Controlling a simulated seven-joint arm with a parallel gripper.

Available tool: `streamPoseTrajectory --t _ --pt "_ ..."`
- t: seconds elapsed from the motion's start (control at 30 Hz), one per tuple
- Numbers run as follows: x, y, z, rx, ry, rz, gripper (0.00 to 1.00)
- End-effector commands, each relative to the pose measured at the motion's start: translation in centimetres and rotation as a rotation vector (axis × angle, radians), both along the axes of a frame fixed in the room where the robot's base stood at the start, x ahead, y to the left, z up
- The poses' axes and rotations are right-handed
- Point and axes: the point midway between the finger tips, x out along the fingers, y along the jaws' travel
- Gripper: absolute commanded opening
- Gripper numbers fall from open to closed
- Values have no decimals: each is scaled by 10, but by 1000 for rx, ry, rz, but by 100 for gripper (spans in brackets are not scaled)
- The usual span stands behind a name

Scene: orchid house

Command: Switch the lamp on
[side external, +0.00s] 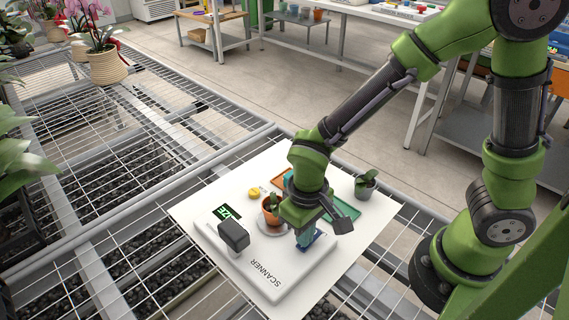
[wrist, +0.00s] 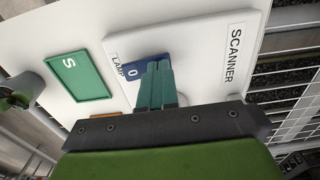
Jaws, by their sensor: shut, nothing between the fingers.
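The white scanner (side external: 262,277) lies on a white sheet; its name also shows in the wrist view (wrist: 234,52). A blue switch (wrist: 136,73) labelled LAMP, with a 0 visible on it, sits on the scanner; its other side is hidden behind my fingers. A bit of its blue also shows in the side view (side external: 318,243). My gripper (wrist: 156,66) is shut and empty, its teal fingertips over the switch; I cannot tell whether they touch it. In the side view my gripper (side external: 305,238) points down there. A dark box-shaped head (side external: 234,235) stands on the scanner, unlit as far as I can tell.
A terracotta pot (side external: 270,214) with a plant stands close left of my gripper. A grey pot (side external: 364,188) stands behind it on the right. A yellow item (side external: 254,192) and an orange-edged tray (side external: 333,209) lie nearby. A green S tile (wrist: 75,76) shows in the wrist view.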

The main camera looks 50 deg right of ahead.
Motion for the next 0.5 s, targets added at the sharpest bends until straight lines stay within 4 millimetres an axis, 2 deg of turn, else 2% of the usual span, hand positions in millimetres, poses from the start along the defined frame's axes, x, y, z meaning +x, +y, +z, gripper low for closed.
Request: streamPoseTrajectory --t 0.5 --pt "1 1 43 2 -3 0 0"
